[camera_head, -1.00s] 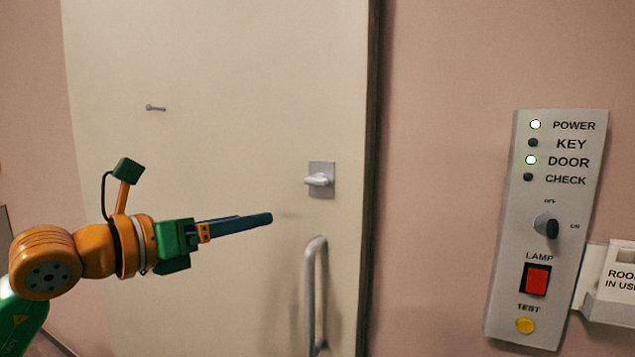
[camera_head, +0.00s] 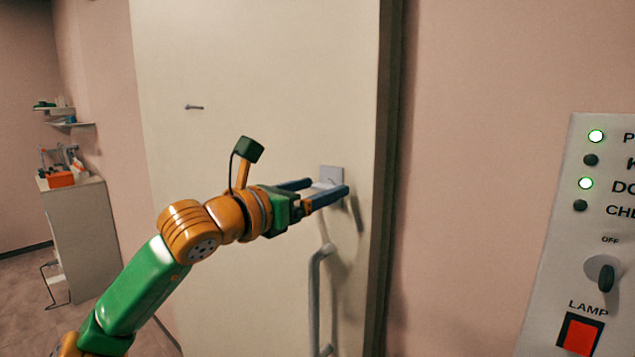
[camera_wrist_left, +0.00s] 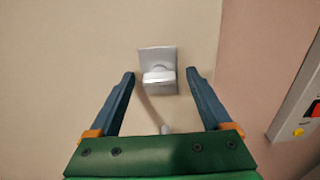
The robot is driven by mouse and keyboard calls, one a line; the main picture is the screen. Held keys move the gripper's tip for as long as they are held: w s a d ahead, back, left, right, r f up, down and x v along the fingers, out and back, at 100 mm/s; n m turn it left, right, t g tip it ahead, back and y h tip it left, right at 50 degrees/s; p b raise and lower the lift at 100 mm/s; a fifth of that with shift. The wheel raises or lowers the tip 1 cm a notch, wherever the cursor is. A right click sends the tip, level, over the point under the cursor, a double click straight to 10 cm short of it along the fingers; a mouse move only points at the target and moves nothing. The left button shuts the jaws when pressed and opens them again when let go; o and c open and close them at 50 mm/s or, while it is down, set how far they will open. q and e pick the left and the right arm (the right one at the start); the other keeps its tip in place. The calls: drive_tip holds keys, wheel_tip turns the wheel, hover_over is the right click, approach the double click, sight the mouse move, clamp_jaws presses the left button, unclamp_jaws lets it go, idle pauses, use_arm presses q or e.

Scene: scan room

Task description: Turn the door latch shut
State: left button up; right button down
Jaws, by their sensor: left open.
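The door latch is a small grey knob on a square plate (camera_head: 331,174) on the cream door (camera_head: 270,60). In the head view my left gripper (camera_head: 330,190) is open at the latch, and its fingers partly hide the knob. In the left wrist view the latch knob (camera_wrist_left: 159,76) lies crosswise, its long side level, just beyond and between the two open fingertips (camera_wrist_left: 162,77). I cannot tell whether either finger touches it. My right gripper is not in view.
A vertical door handle (camera_head: 318,295) is below the latch. A control panel (camera_head: 590,235) with lit green lamps and a red switch is on the pink wall at right. A cabinet (camera_head: 85,235) and shelves (camera_head: 62,115) stand far left. A small peg (camera_head: 194,107) sticks out of the door.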

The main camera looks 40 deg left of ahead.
use_arm(q)
drive_tip(key=shift+s+a, duration=0.1)
drive_tip(key=shift+s, duration=0.1)
drive_tip(key=c, duration=0.7)
clamp_jaws()
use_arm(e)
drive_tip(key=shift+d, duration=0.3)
